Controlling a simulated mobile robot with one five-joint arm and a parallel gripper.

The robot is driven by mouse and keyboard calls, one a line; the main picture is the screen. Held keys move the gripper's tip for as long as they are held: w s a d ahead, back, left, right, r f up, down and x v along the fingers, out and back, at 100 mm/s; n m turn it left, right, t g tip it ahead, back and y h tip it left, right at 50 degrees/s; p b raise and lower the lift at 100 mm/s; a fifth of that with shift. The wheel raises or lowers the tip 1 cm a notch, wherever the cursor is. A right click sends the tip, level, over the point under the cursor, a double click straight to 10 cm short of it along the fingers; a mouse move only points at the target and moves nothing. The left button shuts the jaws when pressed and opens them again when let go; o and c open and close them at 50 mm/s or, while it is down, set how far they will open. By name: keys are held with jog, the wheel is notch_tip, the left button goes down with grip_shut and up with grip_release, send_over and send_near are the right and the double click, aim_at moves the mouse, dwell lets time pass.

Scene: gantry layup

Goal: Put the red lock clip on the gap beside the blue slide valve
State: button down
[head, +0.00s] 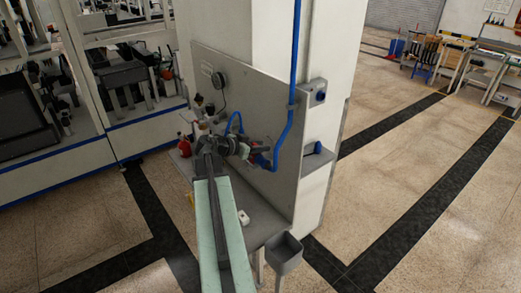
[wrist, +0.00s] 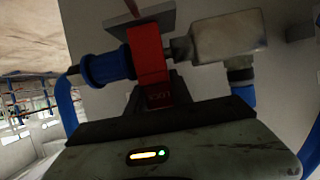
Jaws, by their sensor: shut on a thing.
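A blue ribbed cylinder (wrist: 105,67), apparently the blue slide valve, lies close at the clip's left. A pale metal body (wrist: 225,37) with a short stem is at its right. The clip's upper part appears to be between them; I cannot tell whether it is seated.
A grey panel (head: 270,118) on a white column stands behind the fittings. A blue hose (head: 293,75) runs down it. A grey shelf (head: 262,224) below holds a small white object (head: 243,216) and a red item (head: 185,147). A grey bin (head: 284,255) hangs at the shelf's front right.

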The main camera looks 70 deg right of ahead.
jog(key=shift+f, duration=0.15)
jog(key=c, duration=1.1)
grip_release()
jog(key=p+v, duration=0.4)
jog(key=v, duration=0.8)
jog(key=shift+p, duration=0.3)
